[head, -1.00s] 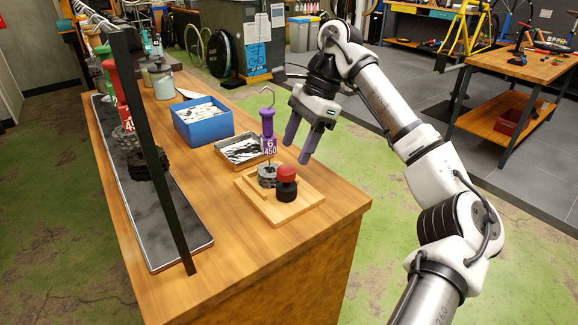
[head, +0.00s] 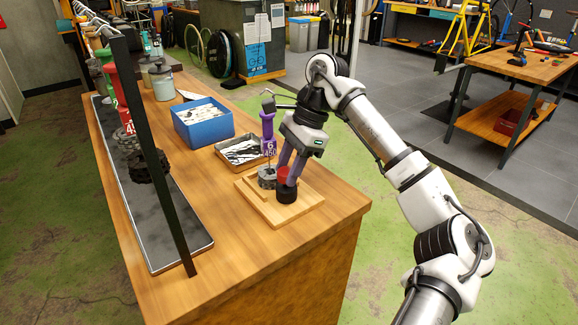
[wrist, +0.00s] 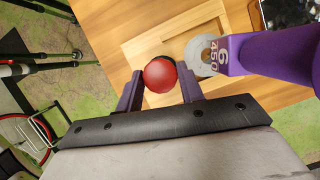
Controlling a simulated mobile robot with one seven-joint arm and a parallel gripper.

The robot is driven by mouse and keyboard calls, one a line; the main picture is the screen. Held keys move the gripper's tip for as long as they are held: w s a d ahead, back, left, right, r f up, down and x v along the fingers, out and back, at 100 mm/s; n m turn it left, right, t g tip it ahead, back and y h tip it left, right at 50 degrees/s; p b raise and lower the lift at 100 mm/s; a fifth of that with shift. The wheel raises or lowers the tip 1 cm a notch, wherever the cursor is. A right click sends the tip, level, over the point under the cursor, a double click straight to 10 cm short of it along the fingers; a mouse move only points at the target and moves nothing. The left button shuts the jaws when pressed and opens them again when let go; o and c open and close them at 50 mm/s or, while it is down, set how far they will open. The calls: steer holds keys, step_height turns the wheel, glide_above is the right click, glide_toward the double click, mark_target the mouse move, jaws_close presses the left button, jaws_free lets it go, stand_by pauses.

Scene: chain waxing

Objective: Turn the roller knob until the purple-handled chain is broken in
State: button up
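The roller knob has a red top and a black base and stands on the light wooden board (head: 296,212). Its red top (wrist: 160,74) shows between my fingertips in the wrist view, with the black base (head: 286,194) below in the head view. My gripper (head: 289,178) points down at the knob, with its two purple fingers apart on either side of it. Whether they touch it I cannot tell. The purple handle (head: 268,128), marked 6 and 450, stands upright just left of my gripper. The grey chain (head: 266,177) is coiled at its foot, beside the knob.
A metal tray (head: 222,154) and a blue box (head: 205,130) are behind the board. On the left is a long dark tray (head: 165,235) under a black post (head: 150,140), with red and green handles hanging nearby. The bench front is clear.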

steer(key=shift+c, duration=0.6)
steer(key=shift+f+m+b, duration=0.1)
steer(key=shift+m+b, duration=0.3)
